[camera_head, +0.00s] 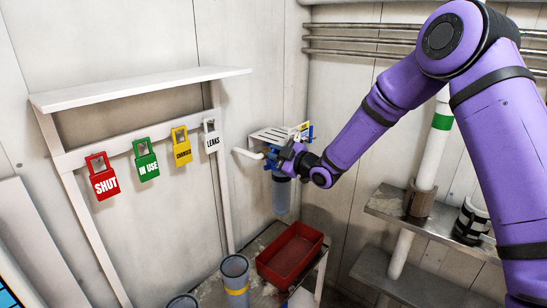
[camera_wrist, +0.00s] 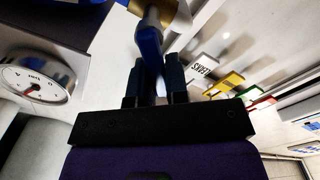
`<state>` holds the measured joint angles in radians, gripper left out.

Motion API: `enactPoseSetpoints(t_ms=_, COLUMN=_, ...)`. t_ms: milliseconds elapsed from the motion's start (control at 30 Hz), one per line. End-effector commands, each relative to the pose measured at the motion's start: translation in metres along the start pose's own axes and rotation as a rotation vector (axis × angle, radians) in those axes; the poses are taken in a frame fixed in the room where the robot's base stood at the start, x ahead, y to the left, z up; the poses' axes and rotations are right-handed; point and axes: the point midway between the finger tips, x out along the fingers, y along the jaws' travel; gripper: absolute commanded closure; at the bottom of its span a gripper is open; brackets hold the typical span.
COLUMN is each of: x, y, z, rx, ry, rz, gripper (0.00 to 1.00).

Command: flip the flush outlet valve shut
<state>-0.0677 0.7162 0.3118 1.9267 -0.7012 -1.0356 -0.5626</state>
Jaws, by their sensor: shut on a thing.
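In the wrist view, a blue valve lever (camera_wrist: 151,48) stands between the two dark fingers of my gripper (camera_wrist: 154,78), which is shut on it. A brass-coloured fitting (camera_wrist: 146,17) shows at the lever's far end. In the head view, my gripper (camera_head: 291,157) is at the blue-topped filter housing (camera_head: 281,194) by the back corner. My gripper hides most of the valve there, and I cannot read a label on it. Small blue and yellow parts (camera_head: 303,130) show just above my gripper.
A round dial gauge (camera_wrist: 36,77) is left of my fingers in the wrist view. Red (camera_head: 103,178), green (camera_head: 146,160), yellow (camera_head: 181,146) and white (camera_head: 212,136) tags hang on the left wall. A red tray (camera_head: 314,239) sits below; shelves with pipes are at right.

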Motion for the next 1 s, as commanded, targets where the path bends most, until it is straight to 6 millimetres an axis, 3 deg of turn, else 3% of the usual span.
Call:
enactPoseSetpoints(t_ms=600, x=-0.001, y=0.021, z=0.007, rx=0.543, ry=-0.003, rz=0.000, gripper=1.00)
enactPoseSetpoints(t_ms=1000, x=-0.001, y=0.025, z=0.012, rx=0.718, ry=-0.004, rz=0.000, gripper=1.00)
